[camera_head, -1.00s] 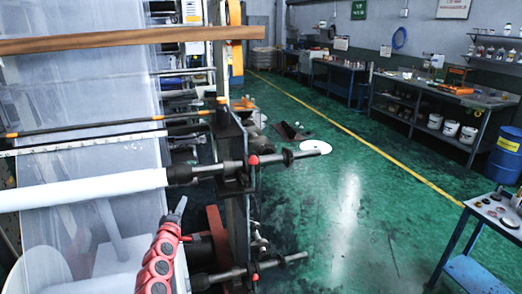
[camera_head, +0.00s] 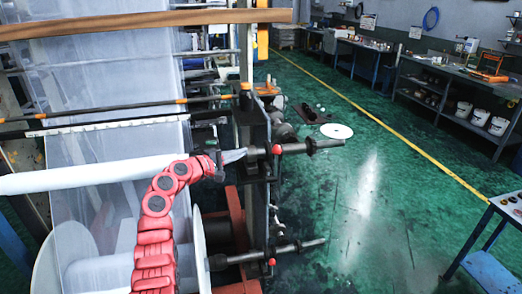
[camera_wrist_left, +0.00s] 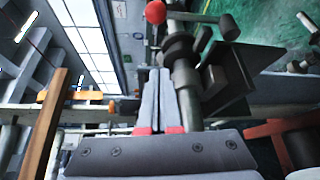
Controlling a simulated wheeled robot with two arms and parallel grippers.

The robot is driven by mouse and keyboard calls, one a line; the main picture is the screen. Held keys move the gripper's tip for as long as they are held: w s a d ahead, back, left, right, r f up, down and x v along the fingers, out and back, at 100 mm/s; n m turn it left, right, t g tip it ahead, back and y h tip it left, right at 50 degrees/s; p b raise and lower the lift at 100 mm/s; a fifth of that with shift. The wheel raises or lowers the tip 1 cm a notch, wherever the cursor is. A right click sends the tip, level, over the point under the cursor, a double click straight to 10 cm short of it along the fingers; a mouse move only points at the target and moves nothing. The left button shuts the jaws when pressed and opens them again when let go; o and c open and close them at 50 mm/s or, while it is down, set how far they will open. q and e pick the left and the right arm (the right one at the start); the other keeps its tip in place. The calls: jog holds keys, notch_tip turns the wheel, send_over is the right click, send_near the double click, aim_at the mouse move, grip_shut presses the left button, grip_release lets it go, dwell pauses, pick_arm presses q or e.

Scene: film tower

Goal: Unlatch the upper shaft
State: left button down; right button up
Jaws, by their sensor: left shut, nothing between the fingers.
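The upper shaft (camera_head: 318,146) sticks out to the right of the machine's side frame, with a red ball knob (camera_head: 278,149) at its mount. The white roll (camera_head: 85,175) on this shaft lies to the left, partly hidden by my red left arm. My left gripper (camera_head: 240,155) is shut and empty, its tips close to the shaft's mount, left of the knob. In the left wrist view the shut fingers (camera_wrist_left: 159,75) lie beside the dark shaft (camera_wrist_left: 186,85), and the red knob (camera_wrist_left: 156,12) is beyond the tips. Whether they touch the shaft I cannot tell. My right gripper is out of view.
A lower shaft (camera_head: 295,246) with its own red knob (camera_head: 271,262) juts out below. A wooden beam (camera_head: 140,22) crosses above. The green floor to the right is open up to a small table (camera_head: 505,212) and the workbenches (camera_head: 455,82).

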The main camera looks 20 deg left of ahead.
pick_arm(q)
jog(key=x, duration=0.3)
jog(key=p+x, duration=0.1)
jog(key=x, duration=0.2)
jog(key=p+x, duration=0.1)
jog(key=x, duration=0.2)
jog(key=shift+w+d+r, duration=0.15)
jog(key=shift+w+d, duration=0.05)
jog(key=shift+d, duration=0.25)
jog(key=shift+s+d+r+p, duration=0.3)
jog(key=shift+s+d+p, duration=0.3)
jog(key=shift+p, duration=0.55)
jog(key=shift+s+d+p, duration=0.5)
jog(key=shift+s+p, duration=0.1)
jog(key=shift+p, duration=0.05)
jog(key=shift+f, duration=0.1)
